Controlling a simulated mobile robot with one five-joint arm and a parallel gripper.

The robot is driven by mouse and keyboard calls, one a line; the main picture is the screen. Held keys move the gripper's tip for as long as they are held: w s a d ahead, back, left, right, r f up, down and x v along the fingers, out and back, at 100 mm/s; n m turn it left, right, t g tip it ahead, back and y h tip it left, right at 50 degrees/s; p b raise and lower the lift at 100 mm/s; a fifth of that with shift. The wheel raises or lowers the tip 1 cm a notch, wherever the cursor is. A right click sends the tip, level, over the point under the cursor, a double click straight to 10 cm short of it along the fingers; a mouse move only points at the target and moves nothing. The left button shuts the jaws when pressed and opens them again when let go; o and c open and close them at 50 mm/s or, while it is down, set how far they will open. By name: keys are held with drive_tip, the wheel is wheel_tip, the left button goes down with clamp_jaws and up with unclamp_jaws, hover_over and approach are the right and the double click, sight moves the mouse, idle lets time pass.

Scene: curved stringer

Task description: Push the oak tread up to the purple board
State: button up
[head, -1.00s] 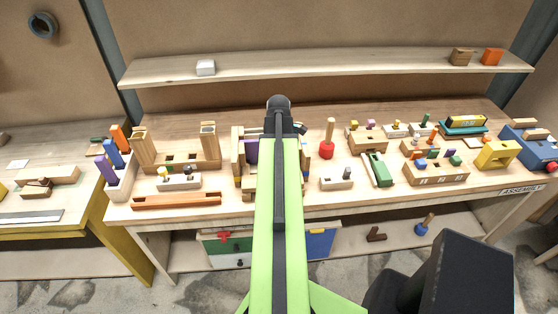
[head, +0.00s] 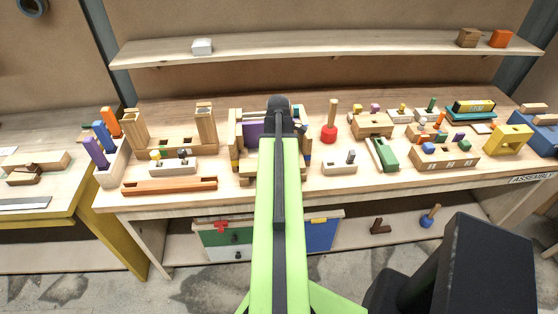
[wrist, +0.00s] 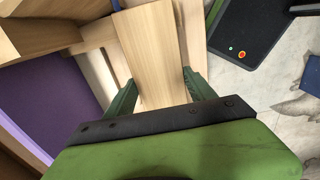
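The purple board (head: 252,130) stands in a wooden stair frame (head: 235,150) on the bench, just left of my arm's end in the head view. It fills the left of the wrist view (wrist: 45,105). A pale wooden slat, which looks like the oak tread (wrist: 150,45), runs up the middle of the wrist view, right of the purple board and apart from it in the picture. My gripper's green fingers (wrist: 160,80) lie along its two edges and appear closed on it. In the head view my arm hides the gripper and the tread.
A long orange-brown tray (head: 170,186) and a block with pegs (head: 173,166) are to the left. A green-topped piece (head: 382,155) and several toy blocks stand further right.

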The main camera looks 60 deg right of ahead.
drive_tip(key=c, duration=1.1)
drive_tip(key=shift+w+d, duration=0.7)
drive_tip(key=shift+d, duration=0.3)
drive_tip(key=shift+w+d, duration=0.75)
drive_tip(key=shift+d, duration=0.3)
drive_tip(key=shift+w+d, duration=0.7)
drive_tip(key=shift+d, duration=0.3)
drive_tip(key=o, duration=1.8)
